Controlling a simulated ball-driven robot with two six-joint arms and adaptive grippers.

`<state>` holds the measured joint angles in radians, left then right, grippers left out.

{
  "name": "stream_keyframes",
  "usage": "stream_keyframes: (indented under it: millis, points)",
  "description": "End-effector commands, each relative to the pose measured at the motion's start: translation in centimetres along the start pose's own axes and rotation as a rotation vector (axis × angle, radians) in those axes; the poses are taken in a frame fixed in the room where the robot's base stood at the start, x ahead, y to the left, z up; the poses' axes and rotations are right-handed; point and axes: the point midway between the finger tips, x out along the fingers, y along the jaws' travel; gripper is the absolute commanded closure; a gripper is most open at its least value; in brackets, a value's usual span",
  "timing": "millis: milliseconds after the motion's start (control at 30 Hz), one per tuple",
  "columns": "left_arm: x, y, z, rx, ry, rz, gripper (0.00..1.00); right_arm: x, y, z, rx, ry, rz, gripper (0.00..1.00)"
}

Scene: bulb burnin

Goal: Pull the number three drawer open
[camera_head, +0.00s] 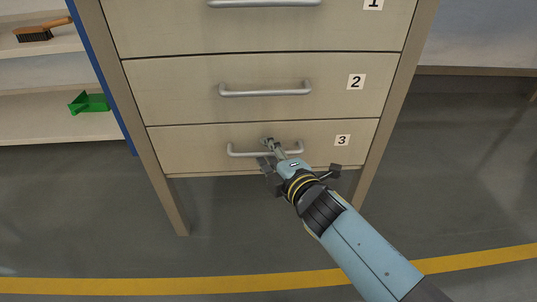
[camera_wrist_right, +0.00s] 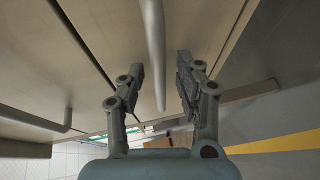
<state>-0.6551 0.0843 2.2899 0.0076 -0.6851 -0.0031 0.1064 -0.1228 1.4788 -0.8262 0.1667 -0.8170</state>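The number three drawer (camera_head: 195,143) is the lowest one visible in the head view, its label at the right of its front. It looks flush with the cabinet. Its grey bar handle (camera_head: 238,153) runs across the middle of the front. My right gripper (camera_head: 267,143) is at this handle, covering part of it. In the right wrist view the handle bar (camera_wrist_right: 153,50) runs between the two fingers of my right gripper (camera_wrist_right: 158,85). The fingers are apart, with a gap on each side of the bar. My left gripper is in neither view.
The number two drawer (camera_head: 190,92) and number one drawer (camera_head: 160,28) are above and look shut. Cabinet legs (camera_head: 172,205) stand at both sides. The floor in front is clear.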

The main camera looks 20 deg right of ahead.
Motion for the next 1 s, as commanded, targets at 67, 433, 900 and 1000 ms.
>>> stream_keyframes:
  millis: [67,433,900,1000]
  points:
    - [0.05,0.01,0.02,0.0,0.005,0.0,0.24,0.18,-0.03,-0.01,0.001,0.0,-0.001,0.66]
    - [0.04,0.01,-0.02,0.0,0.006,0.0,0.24,0.17,0.01,-0.01,0.0,0.0,0.0,0.86]
    - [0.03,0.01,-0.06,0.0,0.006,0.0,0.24,0.17,0.04,-0.01,0.001,0.0,0.0,1.0]
    - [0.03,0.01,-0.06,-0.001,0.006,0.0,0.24,0.17,0.05,0.0,0.001,0.0,0.001,1.0]
